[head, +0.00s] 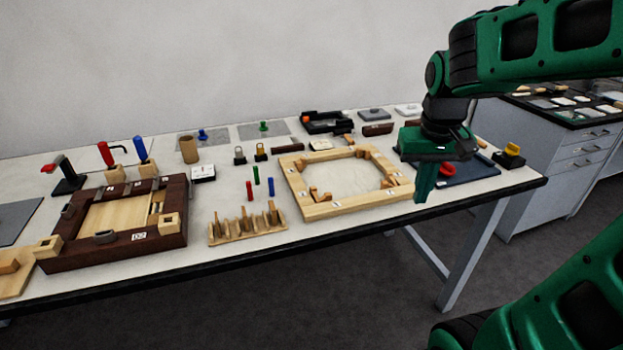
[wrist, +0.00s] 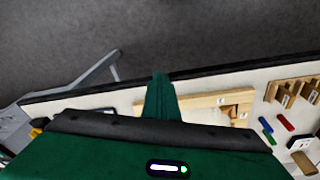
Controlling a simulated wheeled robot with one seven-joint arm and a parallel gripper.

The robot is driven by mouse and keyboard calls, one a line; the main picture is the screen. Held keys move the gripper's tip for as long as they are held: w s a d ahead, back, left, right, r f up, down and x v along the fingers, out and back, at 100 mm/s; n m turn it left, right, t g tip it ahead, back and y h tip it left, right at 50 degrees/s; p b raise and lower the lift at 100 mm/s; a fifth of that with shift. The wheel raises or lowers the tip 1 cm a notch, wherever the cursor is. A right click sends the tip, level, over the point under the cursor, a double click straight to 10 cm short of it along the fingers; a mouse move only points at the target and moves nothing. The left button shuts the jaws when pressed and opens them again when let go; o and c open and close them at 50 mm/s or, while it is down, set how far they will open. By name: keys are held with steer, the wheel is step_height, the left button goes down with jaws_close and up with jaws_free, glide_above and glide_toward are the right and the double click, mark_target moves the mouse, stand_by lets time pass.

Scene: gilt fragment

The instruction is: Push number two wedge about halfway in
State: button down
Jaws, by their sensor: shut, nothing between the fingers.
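A pale wooden frame (head: 345,207) lies on the table around a light, rounded panel. Small wooden wedges sit at its inner corners, one at the front left (head: 320,195) and one at the right (head: 391,181). White tags mark the frame, but I cannot read their numbers, so I cannot tell which wedge is number two. My gripper (head: 424,186) is shut and empty, pointing down beside the frame's front right corner, apart from the wedges as far as I can see. The wrist view shows the gripper tip (wrist: 158,80) over the table's front edge, with part of the frame (wrist: 205,100) behind it.
A rack of upright wooden pieces (head: 248,230) stands left of the frame, with red, green and blue pegs (head: 256,175) behind it. A dark wooden frame (head: 110,254) is further left. A blue-grey mat (head: 475,172) lies right of my gripper. The table's front edge is close.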

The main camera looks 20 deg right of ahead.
steer(key=w+a+n+t, duration=0.15)
steer(key=w+a, duration=0.45)
steer(key=w, duration=0.6)
steer(key=n+t+y, duration=0.1)
steer(key=n, duration=0.2)
glide_above(313, 193)
steer(key=w, duration=0.3)
steer(key=x, duration=0.9)
steer(key=shift+w+d+f, duration=0.15)
steer(key=shift+s, duration=1.95)
steer(key=shift+s, duration=0.15)
